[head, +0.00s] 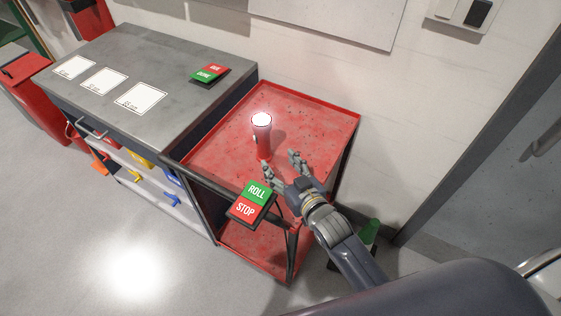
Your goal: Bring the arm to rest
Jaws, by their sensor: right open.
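My right gripper (284,172) is open over the front right part of the red cart (218,141). Its two fingers are spread and nothing is between them. My right arm (345,250) comes in from the lower right. A red flashlight (262,140) stands upright on the cart top, just beyond the fingertips, with its white end lit and facing up. I cannot tell whether a finger touches its base. A panel with a green ROLL and a red STOP field (250,203) sits at the cart's front edge, just left of the gripper. My left gripper is not in view.
A grey workbench (150,58) with three white labelled cards and a green and red DUE/DONE panel (210,74) stands left of the cart. Coloured items hang on its lower shelf. A wall is behind the cart. Open floor (120,260) lies at the front left.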

